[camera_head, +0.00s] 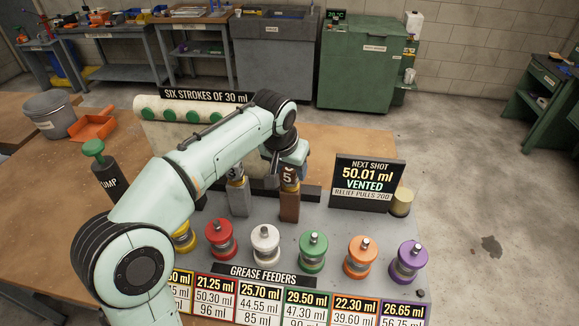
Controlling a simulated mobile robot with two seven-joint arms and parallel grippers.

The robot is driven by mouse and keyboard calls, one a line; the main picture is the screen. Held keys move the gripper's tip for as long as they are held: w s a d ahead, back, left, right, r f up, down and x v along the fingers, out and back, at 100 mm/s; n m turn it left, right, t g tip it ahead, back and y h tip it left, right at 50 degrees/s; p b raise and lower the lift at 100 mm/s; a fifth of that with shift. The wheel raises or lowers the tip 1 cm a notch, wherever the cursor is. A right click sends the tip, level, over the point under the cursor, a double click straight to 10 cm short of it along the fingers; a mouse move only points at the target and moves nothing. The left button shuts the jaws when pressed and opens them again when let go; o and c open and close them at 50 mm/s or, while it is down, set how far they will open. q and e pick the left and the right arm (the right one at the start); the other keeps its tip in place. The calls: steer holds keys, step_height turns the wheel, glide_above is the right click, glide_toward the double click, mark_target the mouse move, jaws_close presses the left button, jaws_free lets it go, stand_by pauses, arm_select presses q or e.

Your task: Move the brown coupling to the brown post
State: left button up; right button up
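The brown post (289,207) stands upright on the grey bench plate, right of a grey post (240,202). A dark piece marked "5" (288,174) with a brass-coloured part sits at the top of the brown post. I cannot tell whether this is the brown coupling, and no other brown coupling can be made out. My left gripper (285,163) is just above and behind the brown post's top. Its fingers are mostly hidden by my wrist, so their opening and any hold are unclear. My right gripper is out of view.
A row of coloured feeders, including red (220,239), white (265,244) and green (312,251), stands in front of the posts. A display sign (367,186) and a tan cylinder (402,202) stand to the right. A green-topped pump (95,152) is at left.

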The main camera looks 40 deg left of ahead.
arm_select(q)
steer(key=shift+o, duration=1)
steer(key=p+v, duration=0.2)
steer(key=v, duration=1.1)
steer(key=shift+s+r, duration=0.2)
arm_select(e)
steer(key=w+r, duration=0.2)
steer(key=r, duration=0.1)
arm_select(q)
steer(key=s+a+r+b, duration=0.1)
steer(key=s+a, duration=0.3)
steer(key=s, duration=0.7)
steer(key=s+a+r+b, duration=0.1)
steer(key=s+a, duration=0.3)
steer(key=s, duration=0.8)
steer(key=shift+a, duration=0.35)
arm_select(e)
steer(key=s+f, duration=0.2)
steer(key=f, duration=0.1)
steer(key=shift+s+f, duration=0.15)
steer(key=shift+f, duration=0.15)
